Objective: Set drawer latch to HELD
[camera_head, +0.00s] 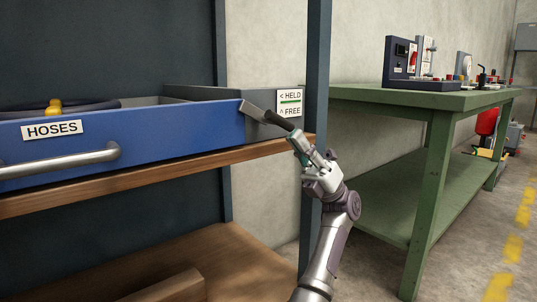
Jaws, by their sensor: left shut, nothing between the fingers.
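A blue drawer (190,130) labelled HOSES (52,130) stands partly open at the left, with a grey bar handle (70,162) on its front. The latch (256,111) is a flat grey metal lever with a dark grip (281,122). It slants from the drawer's right front corner down to the right. A label plate (290,103) behind it reads HELD with a left arrow and FREE with an up arrow. My left gripper (298,139) is shut and empty, its fingertips close below the grip's right end; I cannot tell whether they touch. My right gripper is out of view.
A dark blue post (317,60) stands just behind my left gripper. A wooden shelf edge (150,176) runs below the drawer. A dark hose with a yellow fitting (54,106) lies in the drawer. A green workbench (440,97) with several devices stands at the right.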

